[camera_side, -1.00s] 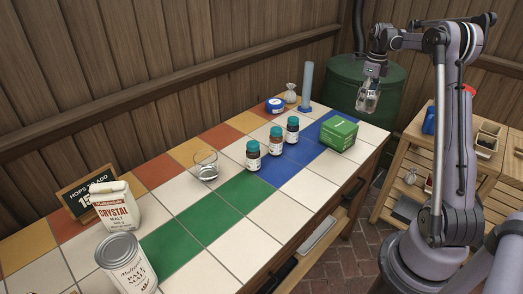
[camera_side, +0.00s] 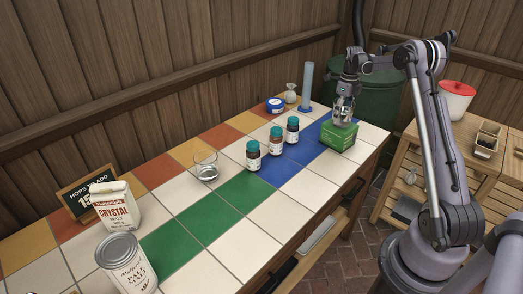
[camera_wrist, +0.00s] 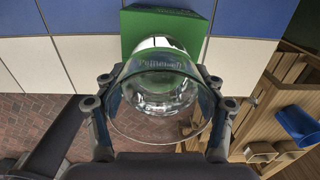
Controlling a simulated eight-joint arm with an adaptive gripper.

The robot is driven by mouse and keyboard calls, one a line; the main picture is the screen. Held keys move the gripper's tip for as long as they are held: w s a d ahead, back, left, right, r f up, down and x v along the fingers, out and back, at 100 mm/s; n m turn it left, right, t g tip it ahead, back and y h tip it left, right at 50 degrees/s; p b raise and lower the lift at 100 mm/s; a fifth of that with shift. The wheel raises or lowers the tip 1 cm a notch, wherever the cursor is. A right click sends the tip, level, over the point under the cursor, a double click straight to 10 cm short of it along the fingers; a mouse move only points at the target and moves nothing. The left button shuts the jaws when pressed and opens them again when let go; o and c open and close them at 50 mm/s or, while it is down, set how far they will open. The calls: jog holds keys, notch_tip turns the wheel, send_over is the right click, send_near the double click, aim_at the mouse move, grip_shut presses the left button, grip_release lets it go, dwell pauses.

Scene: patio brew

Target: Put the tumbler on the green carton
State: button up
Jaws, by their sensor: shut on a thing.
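The tumbler (camera_wrist: 160,92) is clear glass, held between the fingers of my gripper (camera_side: 344,108). In the wrist view my gripper (camera_wrist: 160,108) is shut around its sides, with its round rim facing the camera. The green carton (camera_side: 338,137) lies on the tiled table near its right edge. In the side view the tumbler is right over the carton's top; I cannot tell whether they touch. The carton also shows behind the glass in the wrist view (camera_wrist: 195,22). Another clear glass (camera_side: 206,170) stands on the table, left of the bottles.
Three brown bottles with teal caps, the nearest to the carton (camera_side: 292,131), stand to its left. A blue tin (camera_side: 275,105), a small sack (camera_side: 290,93) and a blue cylinder (camera_side: 307,85) stand at the back. A malt packet (camera_side: 116,208) and a can (camera_side: 126,264) are far left.

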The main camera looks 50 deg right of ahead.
jog(key=shift+f, duration=0.1)
jog(key=o, duration=1.6)
jog(key=shift+f, duration=0.1)
